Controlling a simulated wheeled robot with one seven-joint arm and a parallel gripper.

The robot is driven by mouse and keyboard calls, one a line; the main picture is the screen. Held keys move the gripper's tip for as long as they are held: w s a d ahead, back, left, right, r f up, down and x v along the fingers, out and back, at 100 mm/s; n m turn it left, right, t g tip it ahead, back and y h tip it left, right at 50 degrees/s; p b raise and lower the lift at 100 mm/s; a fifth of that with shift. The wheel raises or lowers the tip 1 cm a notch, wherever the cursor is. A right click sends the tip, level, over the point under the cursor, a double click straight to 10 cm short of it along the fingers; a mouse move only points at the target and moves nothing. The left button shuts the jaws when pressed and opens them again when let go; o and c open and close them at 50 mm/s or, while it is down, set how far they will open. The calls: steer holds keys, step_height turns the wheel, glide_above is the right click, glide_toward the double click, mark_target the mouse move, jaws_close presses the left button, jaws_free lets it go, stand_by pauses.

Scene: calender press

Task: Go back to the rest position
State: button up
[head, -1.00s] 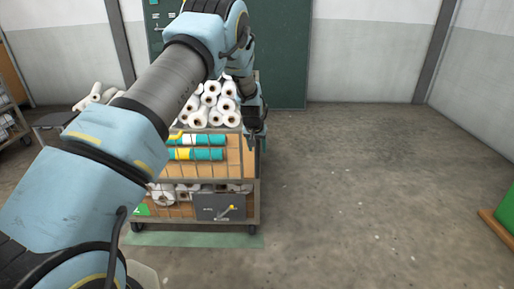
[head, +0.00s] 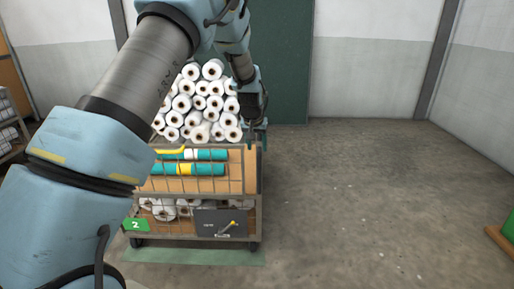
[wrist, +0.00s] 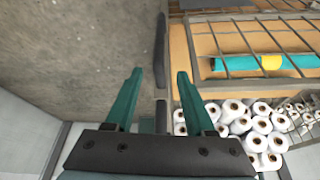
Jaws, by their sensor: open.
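My gripper (head: 257,133) hangs at the right edge of a cart in the head view, beside the stack of white rolls. In the wrist view my gripper (wrist: 158,95) shows two teal fingers spread apart, with nothing held between them. The dark cart post (wrist: 160,60) shows behind the gap between the fingers. I cannot tell from these views whether the fingers touch the cart.
The cart (head: 255,190) carries white rolls (head: 205,100) on top and teal and yellow rolls (head: 190,169) on the middle shelf. A shelf of rolls (head: 10,125) stands far left.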

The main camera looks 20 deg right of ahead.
steer(key=s+a+r+n+y+p, duration=0.1)
steer(key=s+a+r+p, duration=0.3)
steer(key=a, duration=0.7)
steer(key=s+a+r+n+g+p, duration=0.1)
steer(key=s+a+r+n, duration=0.1)
steer(key=a+r, duration=0.6)
steer(key=s+a+r+n+y+p, duration=0.1)
steer(key=s+a+r+p, duration=0.25)
steer(key=a, duration=0.95)
steer(key=s+a+r+n+g+p, duration=0.1)
steer(key=s+a+r+n, duration=0.1)
steer(key=s+a, duration=0.6)
steer(key=s, duration=0.3)
steer(key=shift+s+a+r+y+p, duration=0.2)
steer(key=shift+a+r+y+p, duration=0.1)
steer(key=shift+a+r+p, duration=0.1)
